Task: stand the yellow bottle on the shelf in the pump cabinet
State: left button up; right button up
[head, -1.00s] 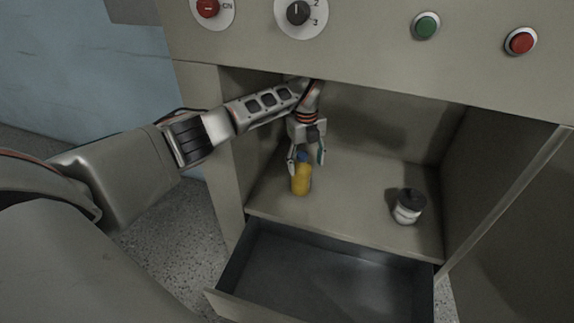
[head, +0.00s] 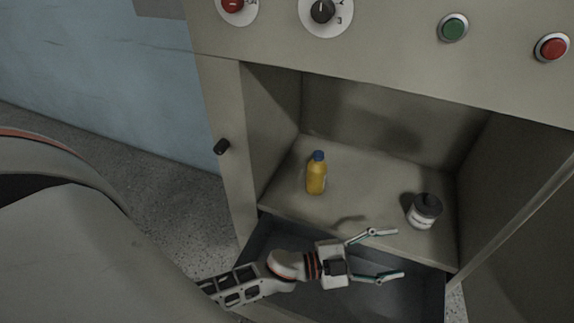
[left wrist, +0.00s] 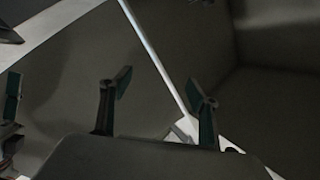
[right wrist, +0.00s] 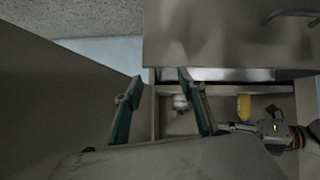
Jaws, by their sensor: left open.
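The yellow bottle (head: 316,175) with a blue cap stands upright on the cabinet shelf (head: 365,190), toward its left side. It also shows in the right wrist view (right wrist: 244,107). My left gripper (head: 398,254) is open and empty, in front of the shelf edge and over the open drawer, clear of the bottle. Its spread fingers show in the left wrist view (left wrist: 160,92). My right gripper is outside the head view; in the right wrist view its fingers (right wrist: 155,88) are apart with nothing held between them.
A white jar with a dark lid (head: 424,211) stands at the shelf's right. The dark drawer (head: 410,301) is pulled out below the shelf. The cabinet's side walls and an open door panel at right bound the space. Buttons and dials sit above.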

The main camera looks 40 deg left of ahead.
pick_arm(q)
jog(key=s+a+f+n+g+y, duration=0.1)
jog(key=s+a+f+n+y, duration=0.4)
jog(key=s+a, duration=0.4)
jog(key=s+a+f+n+g+y, duration=0.1)
jog(key=s+a+f+n+y, duration=0.5)
jog(key=s+a+f+n, duration=0.1)
jog(key=s+a+f, duration=0.1)
jog(key=s, duration=0.1)
jog(key=shift+s+a+f, duration=0.15)
jog(key=shift+s+a, duration=0.2)
jog(key=shift+s, duration=0.05)
